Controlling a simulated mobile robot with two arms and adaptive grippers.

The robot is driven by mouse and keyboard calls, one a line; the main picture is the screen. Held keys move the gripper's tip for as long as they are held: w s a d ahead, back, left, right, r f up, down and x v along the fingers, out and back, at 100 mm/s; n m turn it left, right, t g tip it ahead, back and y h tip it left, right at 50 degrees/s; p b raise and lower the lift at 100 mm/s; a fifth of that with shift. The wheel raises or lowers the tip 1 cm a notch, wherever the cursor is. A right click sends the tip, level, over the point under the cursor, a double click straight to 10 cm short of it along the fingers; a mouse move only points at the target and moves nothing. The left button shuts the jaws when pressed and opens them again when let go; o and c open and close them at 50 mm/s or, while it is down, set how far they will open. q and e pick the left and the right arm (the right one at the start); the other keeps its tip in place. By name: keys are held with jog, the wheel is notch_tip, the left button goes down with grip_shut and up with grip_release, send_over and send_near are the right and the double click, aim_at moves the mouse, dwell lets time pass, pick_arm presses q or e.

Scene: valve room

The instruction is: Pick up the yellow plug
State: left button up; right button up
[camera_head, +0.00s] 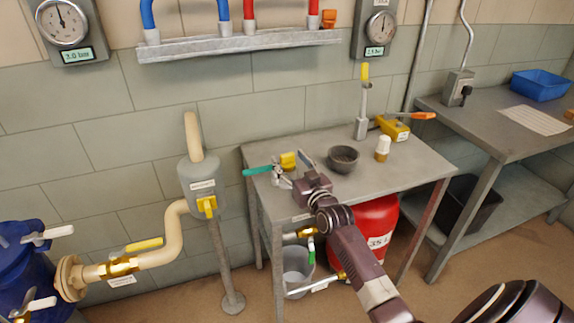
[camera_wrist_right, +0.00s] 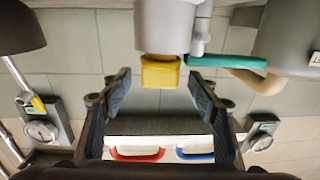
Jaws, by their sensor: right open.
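The yellow plug (camera_head: 288,161) is a small block at the left end of the grey table, beside a green valve handle (camera_head: 258,170). In the right wrist view, which looks inverted, the yellow plug (camera_wrist_right: 160,72) sits against a grey cylindrical fitting (camera_wrist_right: 165,25), with the green handle to its right. My right gripper (camera_head: 291,170) is at the plug, its arm reaching in from the lower right. Its fingers (camera_wrist_right: 160,82) are open, one on each side of the plug's line, with gaps on both sides. I cannot tell how deep the plug is between them. My left gripper is not in view.
The grey table (camera_head: 420,168) also holds a dark bowl (camera_head: 343,160), a white-and-yellow bottle (camera_head: 383,149), a yellow tool with an orange lever (camera_head: 394,128) and an upright stand (camera_head: 361,128). A red tank (camera_head: 372,225) and a bucket (camera_head: 298,268) are below. Pipes stand left.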

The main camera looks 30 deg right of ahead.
jog(key=shift+w+d, duration=0.15)
jog(key=shift+w, duration=0.85)
jog(key=c, duration=1.2)
jog(key=shift+c, duration=0.4)
jog(key=shift+r, duration=0.2)
